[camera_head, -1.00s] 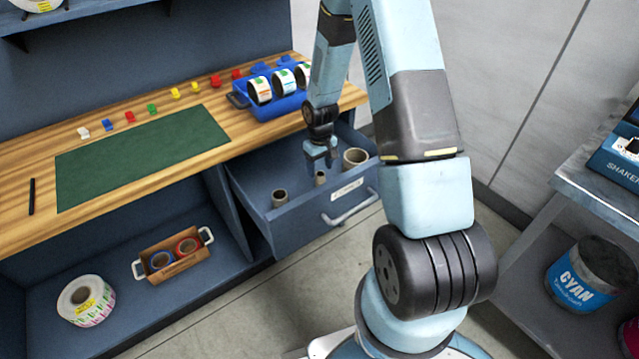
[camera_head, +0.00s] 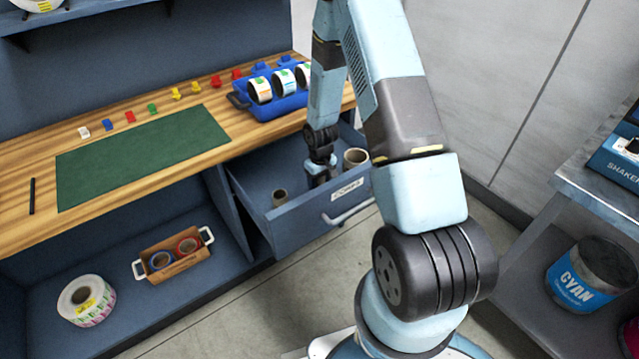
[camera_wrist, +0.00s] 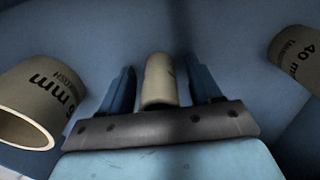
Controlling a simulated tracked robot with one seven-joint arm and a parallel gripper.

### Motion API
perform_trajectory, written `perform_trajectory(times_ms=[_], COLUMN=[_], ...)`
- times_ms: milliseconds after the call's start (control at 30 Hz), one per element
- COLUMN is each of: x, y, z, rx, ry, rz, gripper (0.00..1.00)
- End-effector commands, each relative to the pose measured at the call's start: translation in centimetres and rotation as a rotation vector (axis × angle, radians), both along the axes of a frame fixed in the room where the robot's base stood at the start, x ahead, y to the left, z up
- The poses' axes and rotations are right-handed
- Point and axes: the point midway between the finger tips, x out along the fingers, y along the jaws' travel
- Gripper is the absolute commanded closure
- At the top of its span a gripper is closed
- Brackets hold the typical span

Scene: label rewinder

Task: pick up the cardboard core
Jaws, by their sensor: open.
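A narrow cardboard core (camera_wrist: 158,82) stands between the two blue fingers of my gripper (camera_wrist: 160,90) in the wrist view. The fingers are open, with a gap showing on each side of the core. In the head view my gripper (camera_head: 319,174) is lowered into the open drawer (camera_head: 290,228) and hides this core. A wide core (camera_head: 355,158) stands to its right in the drawer; in the wrist view a wide core marked mm (camera_wrist: 38,100) is at left. Another core (camera_head: 279,197) stands to the left in the drawer; a core marked 40 mm (camera_wrist: 296,58) is at right in the wrist view.
The drawer's front panel and handle (camera_head: 350,212) face the open floor. The wooden bench top (camera_head: 30,180) with a green mat (camera_head: 140,155) and a blue rack of label rolls (camera_head: 240,98) lies above. A cart with a cyan tub (camera_head: 588,275) stands at right.

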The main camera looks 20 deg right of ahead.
Motion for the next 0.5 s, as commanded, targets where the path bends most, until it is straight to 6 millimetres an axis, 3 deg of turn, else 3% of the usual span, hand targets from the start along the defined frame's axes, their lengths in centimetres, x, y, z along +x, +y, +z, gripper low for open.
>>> perform_trajectory(times_ms=[67,500], x=[0.0,0.0], y=[-0.01,-0.04], z=[0.01,0.03], rx=[0.0,0.0], ry=[0.0,0.0], rz=[0.0,-0.001], gripper=[0.39,0.82])
